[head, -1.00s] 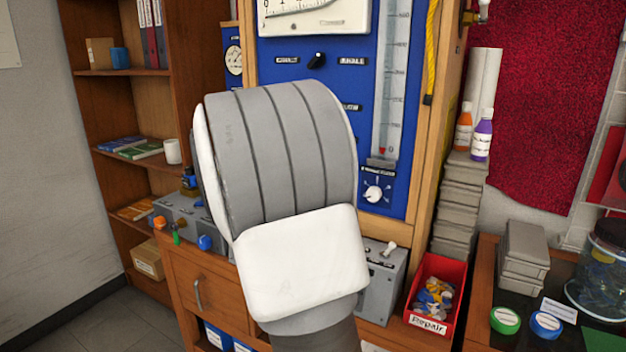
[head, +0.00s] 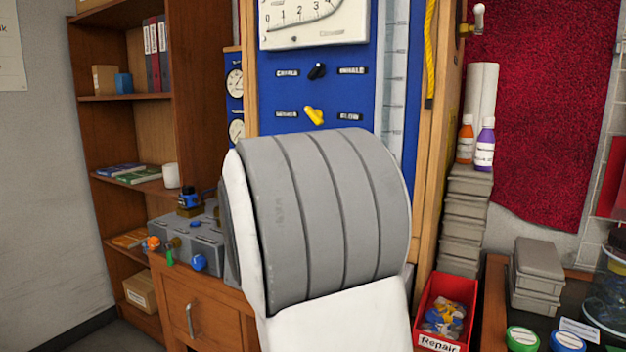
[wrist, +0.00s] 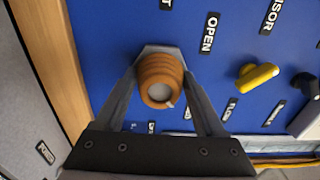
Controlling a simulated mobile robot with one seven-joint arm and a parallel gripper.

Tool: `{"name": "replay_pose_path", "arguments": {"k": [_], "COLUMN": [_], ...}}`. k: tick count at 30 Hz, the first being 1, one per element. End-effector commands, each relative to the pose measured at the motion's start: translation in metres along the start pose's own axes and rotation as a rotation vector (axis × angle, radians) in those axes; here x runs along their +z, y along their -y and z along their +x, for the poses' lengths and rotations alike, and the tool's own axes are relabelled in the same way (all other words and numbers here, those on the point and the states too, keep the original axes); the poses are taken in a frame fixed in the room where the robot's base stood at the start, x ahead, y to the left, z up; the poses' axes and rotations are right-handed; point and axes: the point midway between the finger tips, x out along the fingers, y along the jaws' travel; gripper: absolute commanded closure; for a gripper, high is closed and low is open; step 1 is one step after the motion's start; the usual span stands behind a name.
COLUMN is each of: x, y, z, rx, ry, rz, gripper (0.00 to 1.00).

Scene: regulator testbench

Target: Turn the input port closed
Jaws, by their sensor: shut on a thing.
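In the wrist view, an orange-brown ribbed round knob (wrist: 160,75) with a grey centre and a hexagonal base sits on the blue panel (wrist: 110,30). An OPEN label (wrist: 209,33) is at its upper right. I take this knob for the input port control, though no label naming it is readable. My gripper (wrist: 161,68) is shut on the knob, one finger on each side. In the head view my arm hides the gripper and this knob.
A yellow knob (wrist: 257,76) stands right of my gripper; it also shows in the head view (head: 313,115). A black knob (wrist: 304,85) is farther right. A wooden frame edge (wrist: 50,50) runs along the left. A red Repair bin (head: 443,309) stands at the lower right.

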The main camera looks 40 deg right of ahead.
Motion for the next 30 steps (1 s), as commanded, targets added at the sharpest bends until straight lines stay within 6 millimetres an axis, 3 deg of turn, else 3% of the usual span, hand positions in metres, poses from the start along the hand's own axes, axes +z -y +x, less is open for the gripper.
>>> {"name": "replay_pose_path", "arguments": {"k": [11, 12, 17, 26, 30], "x": [0.0, 0.0, 0.0, 0.0, 0.001], "y": [-0.001, -0.001, -0.001, 0.0, 0.001], "z": [0.0, 0.0, 0.0, -0.004, -0.022], "rx": [0.002, 0.002, 0.002, 0.001, 0.002], "ry": [0.0, 0.0, 0.0, 0.0, 0.003], "rz": [0.009, 0.009, 0.008, 0.006, 0.007], "gripper": [0.84, 0.27, 0.0, 0.0, 0.0]}}
